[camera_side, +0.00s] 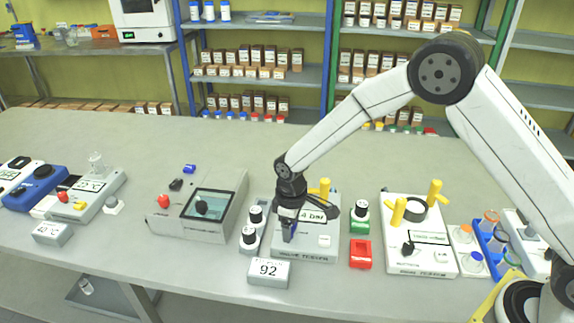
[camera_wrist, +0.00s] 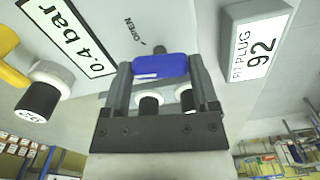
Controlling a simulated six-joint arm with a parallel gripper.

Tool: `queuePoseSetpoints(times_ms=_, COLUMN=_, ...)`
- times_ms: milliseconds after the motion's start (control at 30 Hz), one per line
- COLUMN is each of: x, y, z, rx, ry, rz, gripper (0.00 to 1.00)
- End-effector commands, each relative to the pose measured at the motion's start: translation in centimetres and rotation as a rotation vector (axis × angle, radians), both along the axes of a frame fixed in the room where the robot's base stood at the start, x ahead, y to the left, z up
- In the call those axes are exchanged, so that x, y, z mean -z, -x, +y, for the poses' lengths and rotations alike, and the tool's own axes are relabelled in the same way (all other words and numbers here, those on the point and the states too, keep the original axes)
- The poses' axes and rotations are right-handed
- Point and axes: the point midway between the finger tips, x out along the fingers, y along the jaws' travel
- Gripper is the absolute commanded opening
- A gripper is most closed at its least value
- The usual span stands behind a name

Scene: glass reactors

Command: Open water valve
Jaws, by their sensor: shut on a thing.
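The water valve's blue handle (camera_wrist: 160,66) sits between the two fingers of my gripper (camera_wrist: 160,75) in the wrist view, and my gripper is shut on it. An "OPEN" marking (camera_wrist: 134,36) with an arrow is printed on the panel beside it. In the side view my gripper (camera_side: 289,232) points down at the front left of the grey box (camera_side: 305,252); only a bit of blue shows there. The box carries a pressure label (camera_wrist: 70,38) reading 0.4 bar in the wrist view. The valve's body under the handle is hidden.
A "92" sign block (camera_side: 268,272) stands just in front; it also shows in the wrist view (camera_wrist: 258,45). Black-capped bottles (camera_side: 251,235) stand close on the left. A red tray (camera_side: 360,254) and a white box with yellow handles (camera_side: 420,262) are to the right.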

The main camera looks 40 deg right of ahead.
Motion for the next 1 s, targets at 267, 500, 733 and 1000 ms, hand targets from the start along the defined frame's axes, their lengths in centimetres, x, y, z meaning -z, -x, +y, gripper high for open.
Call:
queuePoseSetpoints(times_ms=267, x=-0.06, y=-0.05, z=0.03, rx=0.262, ry=-0.001, rz=-0.002, gripper=0.17)
queuePoseSetpoints(times_ms=500, x=-0.07, y=-0.06, z=0.04, rx=0.46, ry=-0.001, rz=-0.002, gripper=0.17)
queuePoseSetpoints(times_ms=733, x=-0.07, y=-0.06, z=0.03, rx=0.581, ry=-0.001, rz=-0.002, gripper=0.17)
queuePoseSetpoints(times_ms=1000, x=-0.07, y=-0.08, z=0.03, rx=0.63, ry=-0.001, rz=-0.002, gripper=0.18)
